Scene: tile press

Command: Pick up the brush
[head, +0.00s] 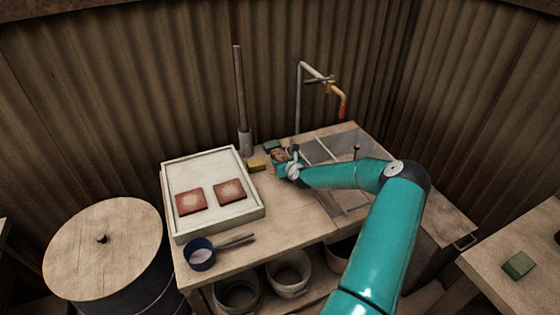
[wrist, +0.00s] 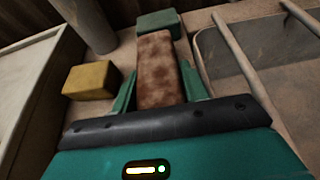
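My gripper (wrist: 160,85) has its teal fingers close against both sides of a mottled reddish-brown block (wrist: 158,65). In the head view my gripper (head: 283,161) is over the bench, with the brown block (head: 278,154) at its tip. Whether the block is clear of the bench is hard to tell. A thin grey-brown handled item (head: 236,242), possibly the brush, lies on the front of the bench beside a dark blue round pot (head: 200,254). It is well away from my gripper. It is not in the wrist view.
A yellow block (wrist: 90,82) lies left of my gripper, and a green block (wrist: 158,24) just beyond. A white-rimmed tray (head: 183,172) holds two red tiles. A vertical pole (head: 240,90) and a pipe with a tap (head: 298,95) stand behind. A basin lies right.

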